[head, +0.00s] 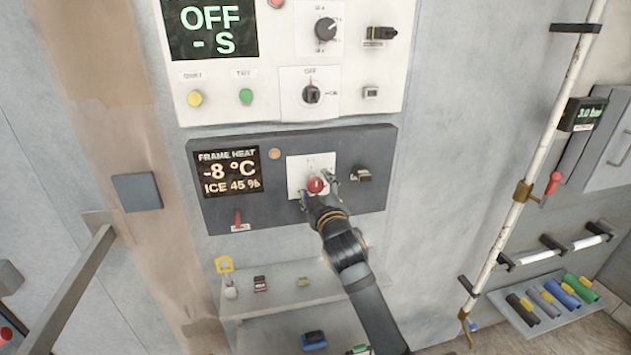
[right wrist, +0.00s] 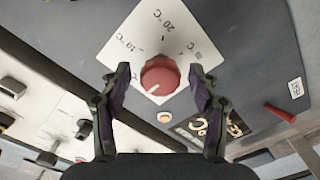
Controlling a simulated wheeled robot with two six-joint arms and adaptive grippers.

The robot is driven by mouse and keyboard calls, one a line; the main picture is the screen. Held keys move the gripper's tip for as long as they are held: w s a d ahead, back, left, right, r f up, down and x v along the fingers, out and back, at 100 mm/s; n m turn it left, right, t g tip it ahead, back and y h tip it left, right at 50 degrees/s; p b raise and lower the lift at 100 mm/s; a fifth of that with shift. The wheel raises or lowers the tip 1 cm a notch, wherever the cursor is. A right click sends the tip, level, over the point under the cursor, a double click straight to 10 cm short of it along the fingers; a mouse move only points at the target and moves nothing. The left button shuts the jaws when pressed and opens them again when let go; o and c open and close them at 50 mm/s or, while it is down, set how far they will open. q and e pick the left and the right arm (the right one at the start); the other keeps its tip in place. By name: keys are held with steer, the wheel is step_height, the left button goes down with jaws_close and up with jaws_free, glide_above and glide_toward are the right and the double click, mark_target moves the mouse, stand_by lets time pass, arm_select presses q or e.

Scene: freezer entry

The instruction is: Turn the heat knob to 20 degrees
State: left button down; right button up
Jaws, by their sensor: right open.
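The red heat knob (head: 316,185) sits on a white square plate (head: 298,164) on the dark frame heat panel (head: 225,215). In the right wrist view the knob (right wrist: 160,76) has a white mark pointing to the lower left. The white plate (right wrist: 150,38) there carries 10 °C and 20 °C labels; the 20 °C label is near the top. My right gripper (head: 318,188) is open, with one finger on each side of the knob. In the right wrist view, gaps show between the fingers and the knob. My left gripper is not in view.
The panel display (head: 230,172) reads -8 °C and ICE 45 %. A red lever (head: 238,220) is at the panel's lower left, and a black switch (head: 364,174) is right of the knob. A white control panel (head: 240,115) is above. A shelf (head: 275,300) with small items is below.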

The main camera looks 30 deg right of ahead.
steer(key=shift+w, duration=0.5)
steer(key=shift+c, duration=0.5)
steer(key=shift+d, duration=0.1)
steer(key=c, duration=1.1)
